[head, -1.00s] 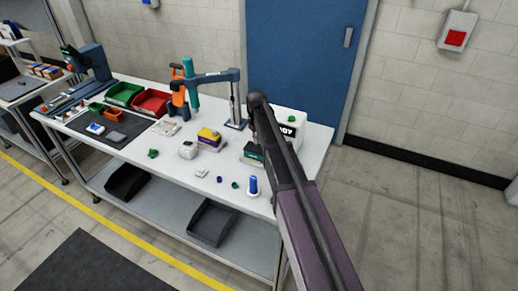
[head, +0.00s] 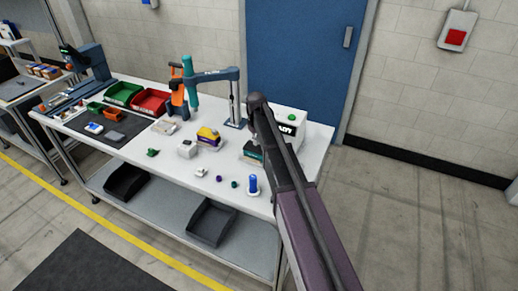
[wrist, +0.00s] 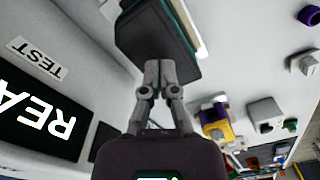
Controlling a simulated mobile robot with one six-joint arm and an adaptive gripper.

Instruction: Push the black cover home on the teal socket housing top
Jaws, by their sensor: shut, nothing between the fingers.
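The black cover (wrist: 152,34) sits at the top of the wrist view, with a teal edge of the socket housing (wrist: 184,22) showing along its side. In the head view the teal housing (head: 251,154) stands on the bench, partly hidden behind my arm. My gripper (wrist: 158,66) has its fingertips together, with nothing between them. The tips overlap the near edge of the black cover; I cannot tell whether they touch it. How fully the cover is seated is also not clear.
A box marked READY (head: 288,122) with a green button stands close behind my arm. A purple and yellow block (head: 208,137), a white block (head: 187,149) and a blue cylinder (head: 253,185) stand nearby. A teal press-like fixture (head: 213,76) rises at the back.

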